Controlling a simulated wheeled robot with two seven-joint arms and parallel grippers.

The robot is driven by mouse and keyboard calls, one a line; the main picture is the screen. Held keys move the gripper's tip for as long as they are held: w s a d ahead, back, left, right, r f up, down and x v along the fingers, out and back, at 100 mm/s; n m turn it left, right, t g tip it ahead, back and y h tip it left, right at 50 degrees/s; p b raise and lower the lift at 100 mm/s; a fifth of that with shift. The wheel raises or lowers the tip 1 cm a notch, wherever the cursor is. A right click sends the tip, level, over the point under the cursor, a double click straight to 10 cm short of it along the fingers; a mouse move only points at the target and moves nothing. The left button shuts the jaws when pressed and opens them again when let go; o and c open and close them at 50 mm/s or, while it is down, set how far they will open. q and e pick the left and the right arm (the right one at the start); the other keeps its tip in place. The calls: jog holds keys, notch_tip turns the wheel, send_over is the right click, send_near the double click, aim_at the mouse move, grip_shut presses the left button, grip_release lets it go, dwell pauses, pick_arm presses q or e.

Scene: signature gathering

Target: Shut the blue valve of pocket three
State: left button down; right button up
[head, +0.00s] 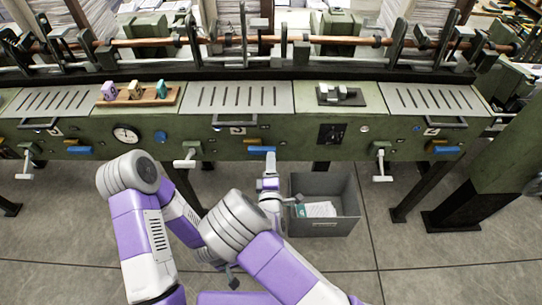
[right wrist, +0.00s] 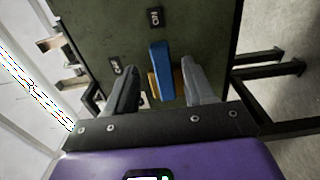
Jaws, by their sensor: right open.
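The blue valve handle (head: 262,150) is on the green front panel under the middle pocket, marked 3 (head: 237,131). In the head view it looks roughly level along the panel. My right gripper (head: 268,182) is just below and in front of it. In the right wrist view the blue handle (right wrist: 161,70) lies between the two spread fingers of my right gripper (right wrist: 159,72), with a gap on each side. A yellow-orange part (right wrist: 153,86) shows beside the handle. My left arm is folded at the lower left; its gripper (head: 232,279) is mostly hidden behind my right arm.
Other blue handles (head: 79,150) (head: 446,149) sit on the same panel. White levers (head: 187,158) (head: 381,165) stick out to either side. A grey bin (head: 335,226) with papers stands on the floor below right. A wooden rack (head: 138,95) and grey clamp (head: 340,94) are on top.

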aim_at(262, 148)
jog(key=w, duration=0.3)
jog(key=shift+w+b, duration=0.3)
jog(key=shift+w, duration=0.1)
grip_shut()
